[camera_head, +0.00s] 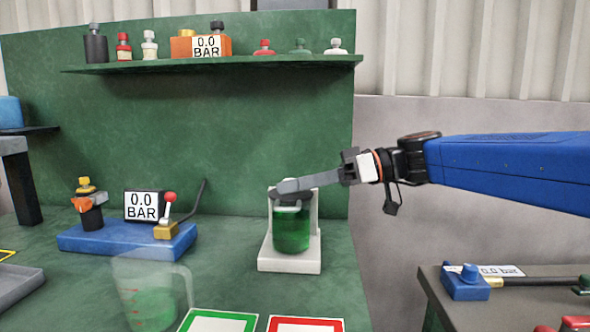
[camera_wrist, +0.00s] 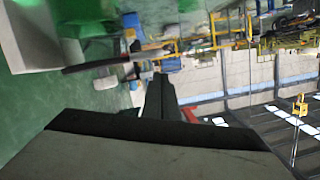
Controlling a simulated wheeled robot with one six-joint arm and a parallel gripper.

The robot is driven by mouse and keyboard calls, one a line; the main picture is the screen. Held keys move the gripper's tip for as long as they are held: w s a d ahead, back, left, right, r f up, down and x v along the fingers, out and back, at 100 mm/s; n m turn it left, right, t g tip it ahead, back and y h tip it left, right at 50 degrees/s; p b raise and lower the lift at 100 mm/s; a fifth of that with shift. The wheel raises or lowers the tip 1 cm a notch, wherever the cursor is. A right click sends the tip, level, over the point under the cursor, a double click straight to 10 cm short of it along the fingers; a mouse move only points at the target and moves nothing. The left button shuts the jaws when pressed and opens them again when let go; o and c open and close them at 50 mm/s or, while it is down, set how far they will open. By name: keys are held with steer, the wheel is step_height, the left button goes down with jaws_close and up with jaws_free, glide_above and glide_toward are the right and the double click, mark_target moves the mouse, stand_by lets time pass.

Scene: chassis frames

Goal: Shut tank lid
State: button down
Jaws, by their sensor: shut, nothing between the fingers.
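The tank (camera_head: 292,232) is a clear cylinder of green liquid in a white stand (camera_head: 289,264), at the middle of the bench in the head view. Its dark lid (camera_head: 296,197) lies across the top, roughly level; I cannot tell if it is fully seated. My gripper (camera_head: 277,187) reaches in from the right, shut and empty, with its fingertips over the lid, partly hiding it. Whether they touch is unclear. In the wrist view my gripper (camera_wrist: 160,82) points up the picture, and the white stand (camera_wrist: 25,35) shows at the upper left.
A transparent jug (camera_head: 150,292) with green liquid stands at the front left. A blue base (camera_head: 125,237) with a gauge and a red-knobbed lever is left of the tank. Green and red framed cards (camera_head: 304,325) lie in front. A shelf (camera_head: 215,64) holds bottles above.

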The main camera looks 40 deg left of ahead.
steer(key=shift+s+d+f, duration=0.1)
steer(key=shift+f, duration=0.5)
steer(key=shift+s+d+f, duration=0.1)
steer(key=shift+f, duration=0.5)
steer(key=shift+f, duration=0.1)
